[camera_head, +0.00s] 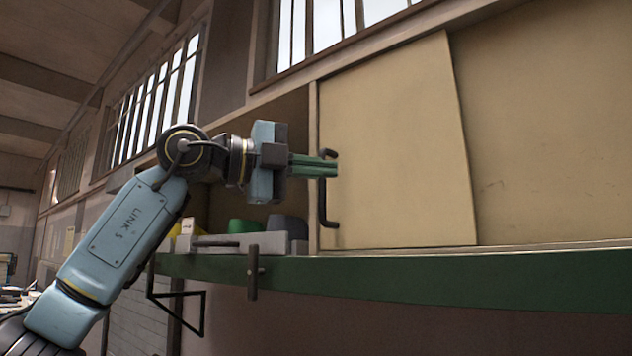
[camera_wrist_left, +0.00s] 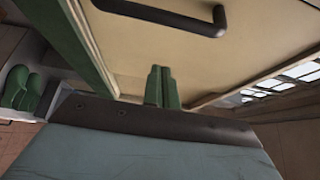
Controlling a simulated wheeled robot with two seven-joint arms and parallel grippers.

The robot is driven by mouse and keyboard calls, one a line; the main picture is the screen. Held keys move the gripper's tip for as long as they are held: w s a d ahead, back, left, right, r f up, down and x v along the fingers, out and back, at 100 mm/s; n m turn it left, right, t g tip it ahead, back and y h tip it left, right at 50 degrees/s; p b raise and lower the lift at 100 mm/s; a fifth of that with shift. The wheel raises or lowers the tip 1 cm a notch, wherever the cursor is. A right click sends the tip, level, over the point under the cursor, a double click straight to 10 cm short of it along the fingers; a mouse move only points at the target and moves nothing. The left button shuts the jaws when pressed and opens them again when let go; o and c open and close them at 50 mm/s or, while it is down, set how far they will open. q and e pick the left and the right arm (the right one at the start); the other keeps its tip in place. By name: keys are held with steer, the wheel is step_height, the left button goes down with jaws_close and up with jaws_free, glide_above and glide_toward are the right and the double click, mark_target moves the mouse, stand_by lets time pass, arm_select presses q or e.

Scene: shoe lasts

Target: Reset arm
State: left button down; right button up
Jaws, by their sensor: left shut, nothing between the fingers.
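My left gripper (camera_head: 336,168) is raised in front of a wall cabinet, its green fingers together with nothing between them. The fingers point right, at the dark handle (camera_head: 322,190) of a beige sliding door (camera_head: 395,150). In the head view the fingertips overlap the handle's upper part; I cannot tell whether they touch it. In the left wrist view the shut fingers (camera_wrist_left: 161,88) lie before the door panel (camera_wrist_left: 150,50), and the handle (camera_wrist_left: 175,18) shows apart from them, near the top edge. My right gripper is in neither view.
Left of the door the cabinet is open. On its green shelf edge (camera_head: 420,283) stands a grey tray (camera_head: 225,246) with green and dark items. Green shoe-like shapes (camera_wrist_left: 22,88) show in the wrist view. A dark bracket (camera_head: 253,272) hangs at the shelf front. Barred windows are above.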

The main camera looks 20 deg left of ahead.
arm_select(q)
steer(key=b+v, duration=0.1)
steer(key=v, duration=0.7)
